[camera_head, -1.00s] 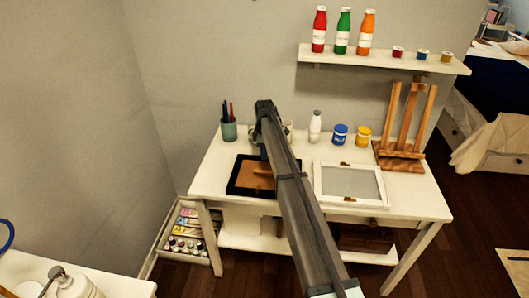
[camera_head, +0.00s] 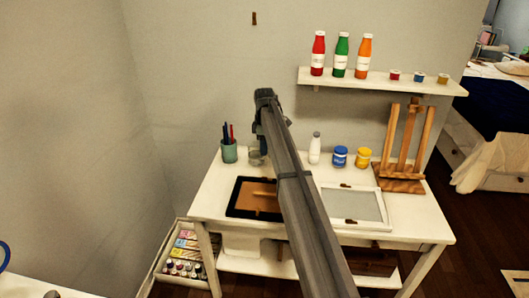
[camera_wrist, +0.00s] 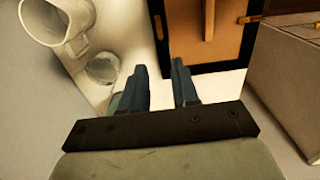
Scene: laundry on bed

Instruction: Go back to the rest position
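My gripper shows in the wrist view (camera_wrist: 160,72) with its two blue-grey fingers apart and nothing between them. In the head view my arm reaches up over the desk (camera_head: 300,190), and its far end (camera_head: 264,95) stands in front of the wall; the fingers cannot be made out there. Below it on the desk lies a dark frame with a tan panel (camera_head: 255,197), also in the wrist view (camera_wrist: 185,43). A small glass or cup (camera_head: 255,157) stands left of my arm.
A pen cup (camera_head: 229,152), white bottle (camera_head: 315,150), blue jar (camera_head: 340,157), yellow jar (camera_head: 363,158), white frame (camera_head: 356,222) and wooden easel (camera_head: 402,160) stand or lie on the desk. A wall shelf (camera_head: 380,85) with bottles is at upper right.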

